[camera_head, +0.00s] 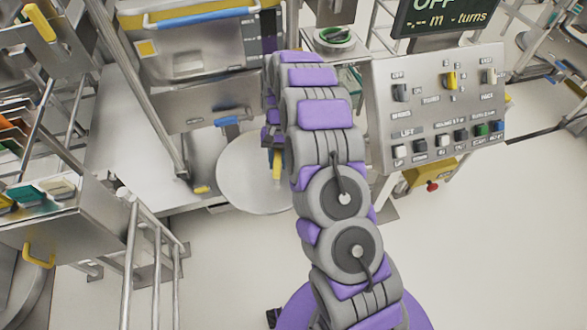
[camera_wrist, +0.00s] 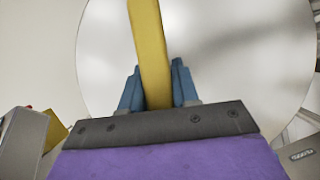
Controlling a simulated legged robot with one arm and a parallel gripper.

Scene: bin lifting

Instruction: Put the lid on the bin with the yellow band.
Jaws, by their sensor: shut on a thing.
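The lid is a round pale disc (camera_head: 240,180) with a yellow bar handle (camera_head: 277,168); it fills much of the wrist view (camera_wrist: 230,60). My gripper (camera_wrist: 154,75) has its blue fingers shut on the yellow handle (camera_wrist: 150,40), one on each side. In the head view my arm hides most of the gripper. I cannot tell whether the lid touches anything below.
A control panel (camera_head: 435,110) with switches and a dark display (camera_head: 440,17) stands at the right. A steel cabinet (camera_head: 75,215) with a rail (camera_head: 155,230) stands at the left. Pale floor (camera_head: 480,240) is clear at the lower right.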

